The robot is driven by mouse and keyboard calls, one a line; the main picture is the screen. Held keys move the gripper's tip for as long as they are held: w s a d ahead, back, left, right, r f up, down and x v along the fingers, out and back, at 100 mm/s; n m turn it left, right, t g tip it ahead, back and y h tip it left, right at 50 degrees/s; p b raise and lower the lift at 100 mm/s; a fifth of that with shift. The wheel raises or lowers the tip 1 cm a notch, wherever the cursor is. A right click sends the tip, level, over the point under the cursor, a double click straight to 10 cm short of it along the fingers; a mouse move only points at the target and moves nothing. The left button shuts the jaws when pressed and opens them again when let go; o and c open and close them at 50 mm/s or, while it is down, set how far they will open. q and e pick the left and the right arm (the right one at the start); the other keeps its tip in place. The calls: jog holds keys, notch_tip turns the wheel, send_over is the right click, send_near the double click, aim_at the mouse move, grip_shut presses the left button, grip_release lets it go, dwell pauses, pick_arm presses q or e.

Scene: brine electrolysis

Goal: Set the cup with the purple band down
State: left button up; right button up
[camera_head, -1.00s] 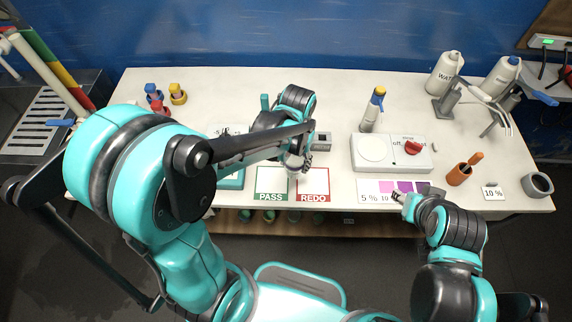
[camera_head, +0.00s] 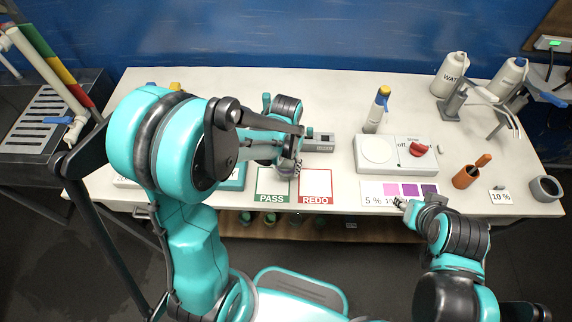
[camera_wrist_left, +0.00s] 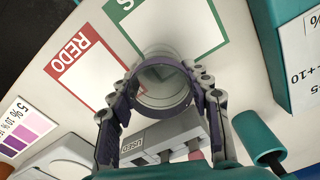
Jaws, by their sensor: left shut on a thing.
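My left gripper (camera_head: 289,165) is above the table just behind the PASS card (camera_head: 272,198) and the REDO card (camera_head: 315,200). In the left wrist view, my left gripper (camera_wrist_left: 160,98) is shut on a clear round cup (camera_wrist_left: 163,97), with dark purple around its side. The cup's mouth faces the camera; whether its base touches the table, I cannot tell. In the head view, the gripper mostly hides the cup. My right gripper (camera_head: 400,203) is by the front edge, near the colour strip (camera_head: 411,190); its jaws are too small to read.
A grey box (camera_head: 319,143) labelled USED in the wrist view (camera_wrist_left: 150,143) stands close to the left gripper. A white stirrer unit (camera_head: 395,154) with a red knob, a bottle (camera_head: 377,110), a brown pot (camera_head: 464,178) and a grey ring (camera_head: 545,188) stand further right. The back middle is clear.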

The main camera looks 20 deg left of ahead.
pick_arm(q)
jog(key=o, duration=1.3)
jog(key=shift+f, duration=0.1)
